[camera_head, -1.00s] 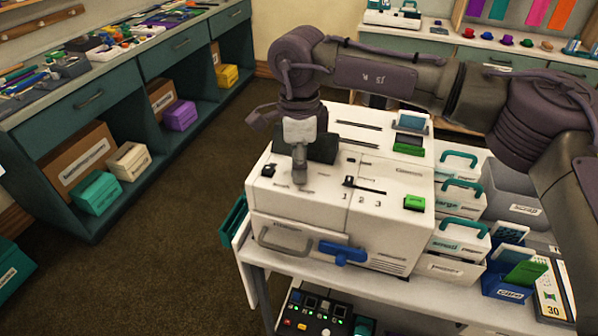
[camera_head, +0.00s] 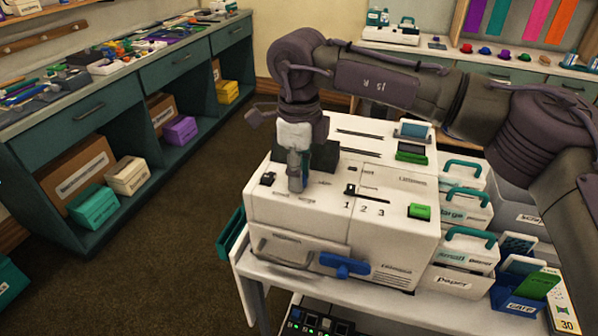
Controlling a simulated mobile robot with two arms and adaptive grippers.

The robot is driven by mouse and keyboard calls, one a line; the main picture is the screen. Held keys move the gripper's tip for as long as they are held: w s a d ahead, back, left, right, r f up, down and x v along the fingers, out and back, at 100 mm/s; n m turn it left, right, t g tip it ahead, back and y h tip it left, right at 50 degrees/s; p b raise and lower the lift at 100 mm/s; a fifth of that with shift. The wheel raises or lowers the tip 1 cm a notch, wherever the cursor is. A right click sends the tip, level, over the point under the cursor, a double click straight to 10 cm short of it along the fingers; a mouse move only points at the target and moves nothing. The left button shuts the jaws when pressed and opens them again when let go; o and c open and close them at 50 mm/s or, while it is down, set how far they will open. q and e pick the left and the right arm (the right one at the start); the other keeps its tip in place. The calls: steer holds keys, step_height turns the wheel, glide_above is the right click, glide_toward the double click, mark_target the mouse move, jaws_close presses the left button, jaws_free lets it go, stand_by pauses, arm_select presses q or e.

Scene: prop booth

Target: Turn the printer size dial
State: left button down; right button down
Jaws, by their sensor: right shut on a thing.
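The white printer (camera_head: 300,208) stands on a white table in the middle of the head view. Its top carries a slider beside the marks 1, 2 and 3, a green button (camera_head: 419,211) and a small black knob (camera_head: 268,179) at the left. My right gripper (camera_head: 297,186) points down onto the printer's top, left of the numbered marks. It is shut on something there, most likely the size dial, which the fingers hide. My left gripper is not in view.
A blue lever (camera_head: 346,265) sticks out of the printer's front. Paper boxes with teal handles (camera_head: 468,208) and a blue card holder (camera_head: 517,300) stand at its right. A teal shelf unit (camera_head: 150,100) runs along the left wall. The floor between is clear.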

steer(key=c, duration=0.8)
jaws_free()
steer(key=shift+c, duration=0.2)
step_height(320, 180, up, 12)
